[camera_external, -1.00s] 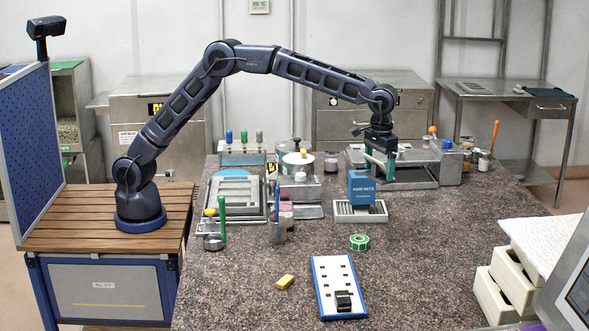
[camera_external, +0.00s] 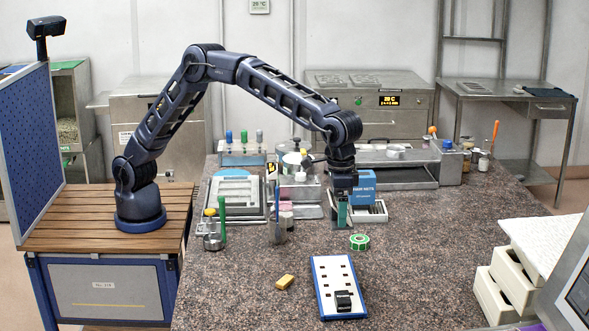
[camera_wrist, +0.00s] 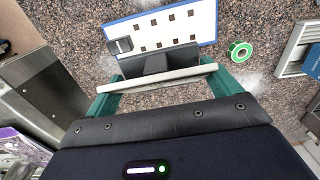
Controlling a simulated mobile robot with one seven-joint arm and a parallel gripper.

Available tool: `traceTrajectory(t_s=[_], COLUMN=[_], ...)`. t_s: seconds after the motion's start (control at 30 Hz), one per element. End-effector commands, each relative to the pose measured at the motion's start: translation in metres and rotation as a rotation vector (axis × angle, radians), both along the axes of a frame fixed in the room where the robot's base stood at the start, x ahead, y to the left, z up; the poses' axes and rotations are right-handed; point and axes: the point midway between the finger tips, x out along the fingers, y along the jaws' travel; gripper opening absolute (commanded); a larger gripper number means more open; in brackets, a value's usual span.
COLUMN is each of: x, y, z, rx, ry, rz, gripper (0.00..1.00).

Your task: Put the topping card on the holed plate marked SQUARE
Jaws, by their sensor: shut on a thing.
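My gripper (camera_external: 341,220) points down over the table, in front of a blue box in the outside view. In the wrist view my gripper (camera_wrist: 166,90) has its green fingers at the two ends of a pale, flat bar, seemingly the topping card (camera_wrist: 172,80) edge-on, with a dark grey piece on its far side. The card can hardly be made out in the outside view. The white holed plate (camera_external: 325,272), with dark square holes and a blue edge, lies at the front of the table; it also shows in the wrist view (camera_wrist: 165,24). I cannot read its marking. A black block (camera_external: 343,301) sits on its near end.
A green tape roll (camera_external: 359,242) and a yellow block (camera_external: 285,282) lie near the plate. A blue hair net box (camera_external: 366,188) stands in a tray behind my gripper. A metal tray (camera_external: 213,207) and cups stand left. Bare table lies right of the plate.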

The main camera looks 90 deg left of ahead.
Motion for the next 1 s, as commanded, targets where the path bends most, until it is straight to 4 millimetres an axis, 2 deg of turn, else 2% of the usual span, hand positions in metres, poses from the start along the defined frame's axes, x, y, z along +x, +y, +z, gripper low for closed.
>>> traceTrajectory(t_s=[0.4,0.6,1.0], x=[0.0,0.0,0.0], y=[0.002,0.001,0.001], z=[-0.091,-0.129,-0.16], rx=[0.003,0.002,0.001], ry=[0.005,0.004,0.003], rz=[0.002,0.001,0.002], gripper=[0.66,0.66,0.66])
